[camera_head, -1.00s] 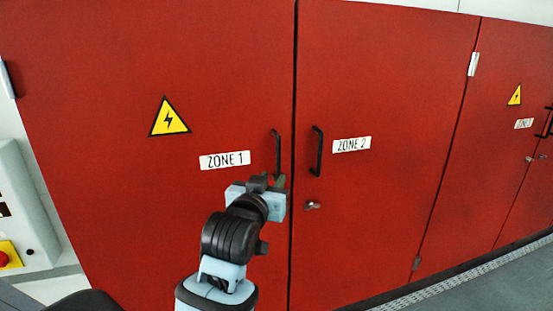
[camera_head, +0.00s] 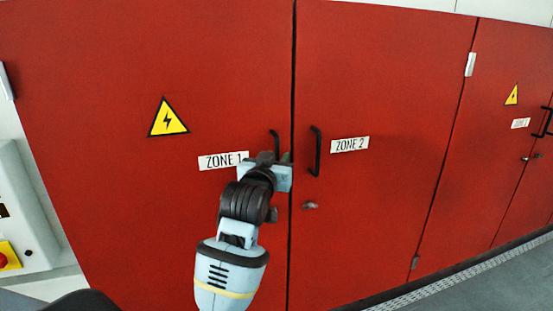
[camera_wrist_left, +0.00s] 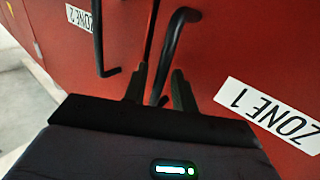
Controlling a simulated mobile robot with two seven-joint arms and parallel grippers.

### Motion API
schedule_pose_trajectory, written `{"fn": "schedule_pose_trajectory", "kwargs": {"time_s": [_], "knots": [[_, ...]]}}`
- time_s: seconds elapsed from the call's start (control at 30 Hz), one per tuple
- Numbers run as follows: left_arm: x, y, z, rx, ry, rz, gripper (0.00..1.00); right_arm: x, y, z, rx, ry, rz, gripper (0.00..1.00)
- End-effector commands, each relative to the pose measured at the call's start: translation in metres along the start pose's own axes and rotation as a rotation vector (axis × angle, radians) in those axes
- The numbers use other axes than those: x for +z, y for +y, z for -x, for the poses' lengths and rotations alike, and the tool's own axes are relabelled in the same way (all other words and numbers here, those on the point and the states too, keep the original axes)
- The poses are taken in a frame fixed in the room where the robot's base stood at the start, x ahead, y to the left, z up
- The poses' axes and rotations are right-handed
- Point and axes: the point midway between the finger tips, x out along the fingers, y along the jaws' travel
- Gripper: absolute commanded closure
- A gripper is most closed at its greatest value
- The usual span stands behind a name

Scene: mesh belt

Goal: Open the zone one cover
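The zone one cover (camera_head: 110,75) is a large red door with a white "ZONE 1" label (camera_head: 222,161) and looks closed, level with its neighbour. Its black bar handle (camera_head: 275,143) stands by the right edge; the gripper hides the lower part. In the left wrist view the handle (camera_wrist_left: 172,45) runs down between the two dark fingers. My left gripper (camera_head: 274,158) is at the handle. In the left wrist view its fingers (camera_wrist_left: 161,88) are apart, with gaps beside the bar, so it is open around or just in front of it. My right gripper is not in view.
The zone two door (camera_head: 385,70), with its own black handle (camera_head: 316,151) and a small latch (camera_head: 310,205), is just right of the seam. A grey control box with a red button (camera_head: 3,260) is at the far left. Grey floor (camera_head: 490,280) shows at lower right.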

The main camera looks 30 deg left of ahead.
Motion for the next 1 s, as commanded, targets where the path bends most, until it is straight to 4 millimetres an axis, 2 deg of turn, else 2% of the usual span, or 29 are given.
{"fn": "schedule_pose_trajectory", "kwargs": {"time_s": [0.37, 0.57, 0.6, 1.0], "knots": [[0.0002, 0.0, -0.005, 0.0, 0.0, 0.0, 0.73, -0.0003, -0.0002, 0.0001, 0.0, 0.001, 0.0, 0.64], [0.0003, 0.0001, -0.0049, 0.0, 0.0, 0.0, 0.99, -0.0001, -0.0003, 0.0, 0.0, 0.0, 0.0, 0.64], [0.0003, 0.0001, -0.0049, 0.0, 0.0, 0.0, 1.0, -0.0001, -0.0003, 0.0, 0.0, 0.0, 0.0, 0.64], [0.0005, 0.0025, -0.0047, 0.007, 0.0, 0.0, 1.0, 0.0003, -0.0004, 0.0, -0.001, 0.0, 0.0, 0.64]]}}
